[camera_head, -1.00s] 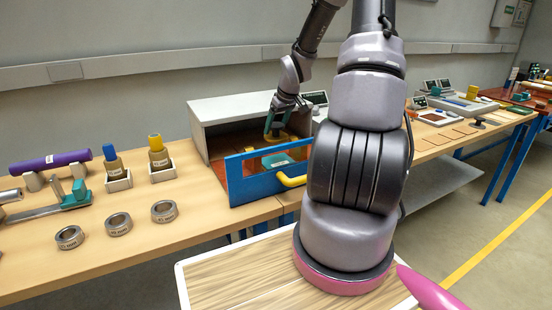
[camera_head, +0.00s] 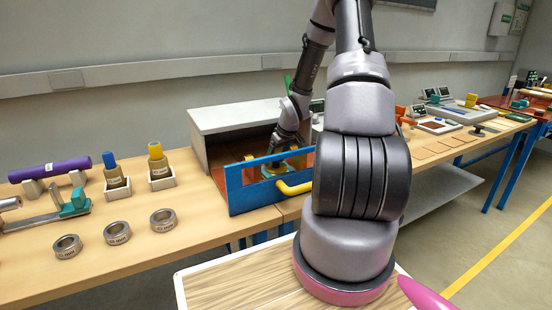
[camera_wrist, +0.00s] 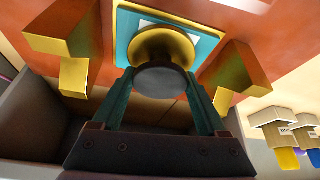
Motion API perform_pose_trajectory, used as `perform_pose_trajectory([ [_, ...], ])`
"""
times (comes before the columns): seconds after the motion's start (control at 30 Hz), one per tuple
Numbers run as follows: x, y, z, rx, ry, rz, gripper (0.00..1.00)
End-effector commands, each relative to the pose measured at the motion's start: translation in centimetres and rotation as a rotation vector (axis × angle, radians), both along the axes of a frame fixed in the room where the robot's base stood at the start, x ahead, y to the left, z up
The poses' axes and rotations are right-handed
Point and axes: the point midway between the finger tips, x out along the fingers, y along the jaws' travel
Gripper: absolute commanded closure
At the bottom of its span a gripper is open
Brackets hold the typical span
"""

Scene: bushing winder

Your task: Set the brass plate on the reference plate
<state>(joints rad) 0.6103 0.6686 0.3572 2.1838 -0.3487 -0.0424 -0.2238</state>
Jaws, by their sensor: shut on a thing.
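My gripper (camera_head: 280,160) is inside the open-fronted cabinet. In the wrist view its two teal fingers (camera_wrist: 158,98) are shut on the dark round knob of the brass plate (camera_wrist: 160,42). The brass plate is a round, shiny yellow piece, partly hidden behind the knob. It also shows in the head view (camera_head: 274,170), low in the cabinet. Behind it is a teal square with a yellow border and a white centre, which looks like the reference plate (camera_wrist: 126,49). The brass piece lies over its middle; I cannot tell whether they touch.
Brass-coloured blocks stand left (camera_wrist: 60,40) and right (camera_wrist: 238,70) of the plate. The grey cabinet (camera_head: 235,117) encloses the space. A blue frame (camera_head: 240,195) with a yellow handle (camera_head: 294,188) crosses its front. Metal rings (camera_head: 117,233) and labelled plugs (camera_head: 160,168) stand left.

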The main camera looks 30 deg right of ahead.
Motion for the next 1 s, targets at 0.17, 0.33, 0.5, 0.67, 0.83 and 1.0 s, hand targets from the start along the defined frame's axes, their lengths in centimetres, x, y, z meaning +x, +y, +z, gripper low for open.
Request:
perform_pose_trajectory([
  [0.17,0.0,0.0,-0.1,0.000,0.000,-0.001,0.00],
  [0.33,0.0,0.0,-0.1,0.000,0.000,0.000,0.00],
  [0.5,-0.3,-0.1,0.8,0.001,-0.001,-0.001,0.00],
  [0.67,-1.4,-0.5,3.5,0.000,-0.003,-0.005,0.00],
  [0.83,-2.8,-0.9,6.7,-0.002,-0.002,-0.005,0.00],
  [1.0,-3.9,-1.1,9.1,-0.001,-0.001,-0.004,0.00],
])
